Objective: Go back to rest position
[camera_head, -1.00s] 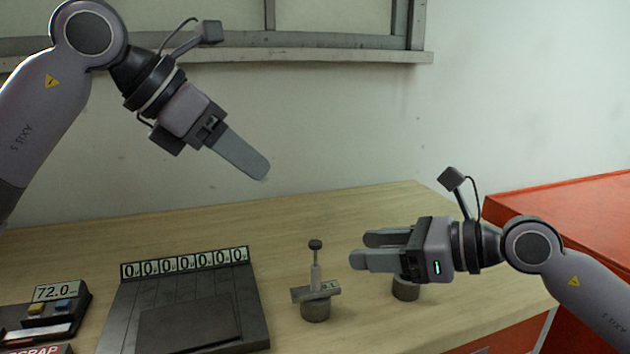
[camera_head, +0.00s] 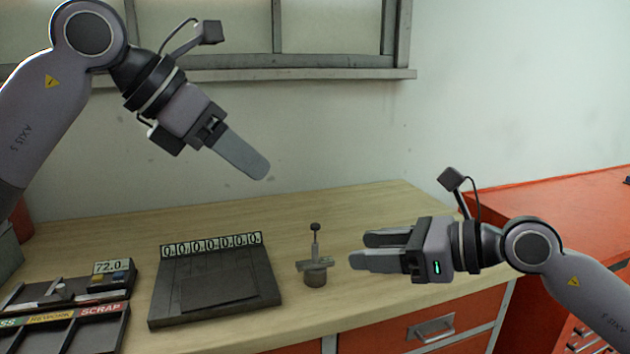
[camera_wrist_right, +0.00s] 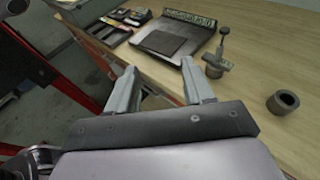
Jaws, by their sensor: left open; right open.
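My left gripper (camera_head: 240,152) is raised at the upper left, in front of the wall and window. Its fingers point down to the right and hold nothing. My right gripper (camera_head: 372,250) is level at the right, its fingers pointing left, open and empty. In the right wrist view its two fingers (camera_wrist_right: 158,88) are spread with nothing between them. The small gate valve (camera_head: 315,262) stands upright on a round grey base on the table, left of my right fingertips and apart from them. It also shows in the right wrist view (camera_wrist_right: 217,62).
A dark scale with a digit display (camera_head: 215,285) sits on the wooden table (camera_head: 345,215). A sorting tray (camera_head: 75,325) and small 72.0 display (camera_head: 113,268) lie left. An empty round holder (camera_wrist_right: 283,101) shows in the wrist view. A red cabinet (camera_head: 560,205) stands right.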

